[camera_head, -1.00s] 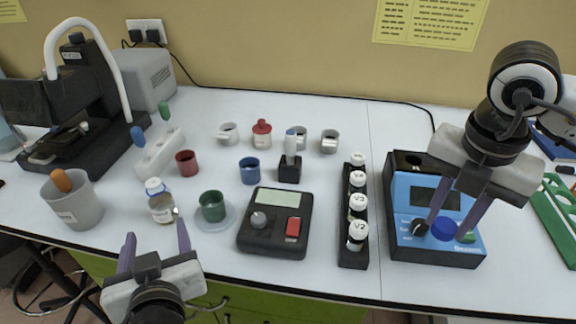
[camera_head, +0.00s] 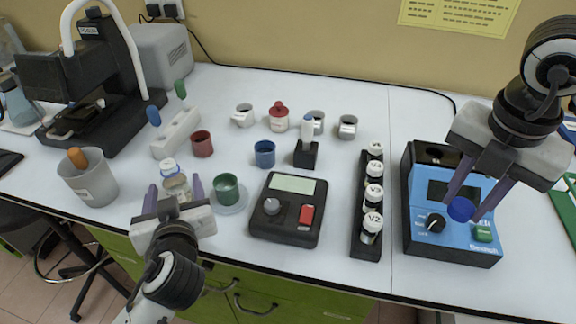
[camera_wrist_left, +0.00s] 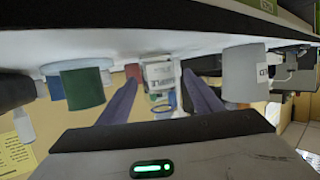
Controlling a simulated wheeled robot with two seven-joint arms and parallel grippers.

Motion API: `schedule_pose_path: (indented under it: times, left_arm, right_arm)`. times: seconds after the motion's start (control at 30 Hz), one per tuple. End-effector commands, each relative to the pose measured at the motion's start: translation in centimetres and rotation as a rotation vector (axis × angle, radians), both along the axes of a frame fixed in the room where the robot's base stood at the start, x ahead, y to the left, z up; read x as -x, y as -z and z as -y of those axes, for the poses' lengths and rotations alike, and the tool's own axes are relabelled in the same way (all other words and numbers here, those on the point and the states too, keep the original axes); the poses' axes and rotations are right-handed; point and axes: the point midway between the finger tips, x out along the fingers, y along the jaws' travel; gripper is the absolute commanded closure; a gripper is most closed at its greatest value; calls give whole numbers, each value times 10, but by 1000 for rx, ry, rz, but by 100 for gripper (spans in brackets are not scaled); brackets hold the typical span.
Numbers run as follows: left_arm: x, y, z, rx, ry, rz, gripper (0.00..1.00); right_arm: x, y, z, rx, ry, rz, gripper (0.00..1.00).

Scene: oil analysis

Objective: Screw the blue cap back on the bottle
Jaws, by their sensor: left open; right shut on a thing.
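The sample bottle (camera_head: 177,186), clear with amber contents, stands upright near the table's front left. Its top is white with a blue ring. My left gripper (camera_head: 174,184) is open, with its fingers to either side of the bottle in the head view. In the left wrist view the bottle (camera_wrist_left: 159,73) shows upside down between the open fingertips (camera_wrist_left: 161,84); contact is not clear. The blue cap (camera_head: 461,209) is held between the fingers of my right gripper (camera_head: 462,207), above the blue device at the right, far from the bottle.
A green cup (camera_head: 227,188) on a saucer stands just right of the bottle. A grey beaker (camera_head: 92,184) is to its left. A black scale (camera_head: 288,212), a vial rack (camera_head: 366,247) and the blue device (camera_head: 414,190) fill the front middle and right.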

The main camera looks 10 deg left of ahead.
Motion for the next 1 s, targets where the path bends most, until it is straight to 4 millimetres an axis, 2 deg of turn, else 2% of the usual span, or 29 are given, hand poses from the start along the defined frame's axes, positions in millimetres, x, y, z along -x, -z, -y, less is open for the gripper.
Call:
schedule_pose_path:
  times: [0.37,0.7,1.0]
  left_arm:
    - [-4,2,-2,1,0,0,41]
    - [-42,13,-21,-2,0,1,41]
    - [-48,17,-25,2,1,0,41]
  right_arm:
    - [0,-1,0,0,0,0,95]
    - [0,-10,0,0,0,0,95]
    - [0,-10,0,0,0,0,95]
